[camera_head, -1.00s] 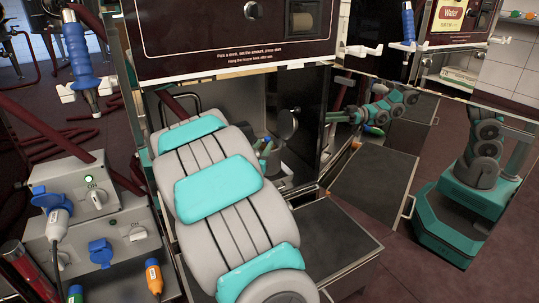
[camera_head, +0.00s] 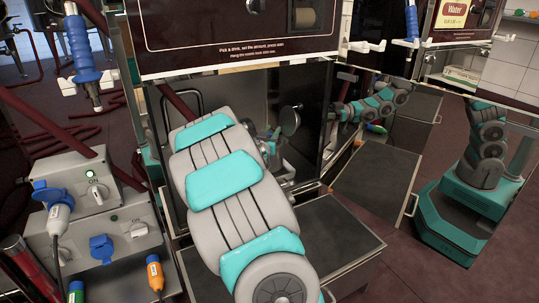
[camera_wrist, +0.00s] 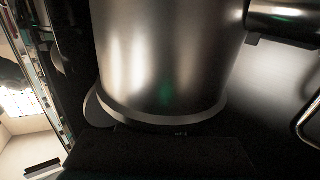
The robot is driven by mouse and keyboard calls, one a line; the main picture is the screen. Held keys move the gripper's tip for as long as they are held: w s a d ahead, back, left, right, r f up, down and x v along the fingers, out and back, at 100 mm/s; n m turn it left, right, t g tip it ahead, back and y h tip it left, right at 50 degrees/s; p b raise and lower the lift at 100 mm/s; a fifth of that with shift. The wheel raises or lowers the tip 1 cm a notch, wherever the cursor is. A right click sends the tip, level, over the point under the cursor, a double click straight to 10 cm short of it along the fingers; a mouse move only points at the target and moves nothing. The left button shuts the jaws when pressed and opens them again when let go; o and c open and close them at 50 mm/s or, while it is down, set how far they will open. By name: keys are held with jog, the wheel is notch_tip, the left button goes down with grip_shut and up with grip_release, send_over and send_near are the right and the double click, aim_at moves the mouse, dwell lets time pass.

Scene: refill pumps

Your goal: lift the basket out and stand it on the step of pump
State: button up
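The pump (camera_head: 235,25) stands in front of me, its lower bay (camera_head: 240,90) open. My arm reaches into the bay, and its links hide much of the inside. My gripper is mostly hidden behind the arm in the head view. In the wrist view a smooth metal cylinder (camera_wrist: 165,55) with a flared lower rim fills the upper middle, very close; I cannot tell whether it is the basket. A dark block lies across the bottom below it. Whether my gripper touches or holds anything does not show. The dark step (camera_head: 340,235) with a metal edge juts out below the bay.
A round lid-like disc (camera_head: 289,121) is inside the bay at right. Grey socket boxes (camera_head: 95,230) with blue and orange plugs stand at left. A blue-handled nozzle (camera_head: 80,50) hangs above them. At right a teal robot shape (camera_head: 470,190) looks like my reflection.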

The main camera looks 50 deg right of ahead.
grip_shut()
jog(key=shift+r, duration=0.15)
notch_tip(320, 180, up, 18)
jog(key=f+p, duration=0.1)
jog(key=p, duration=0.3)
notch_tip(320, 180, down, 6)
jog(key=b, duration=0.2)
jog(key=shift+r+b, duration=0.15)
jog(key=shift+b, duration=0.15)
dwell(0.7)
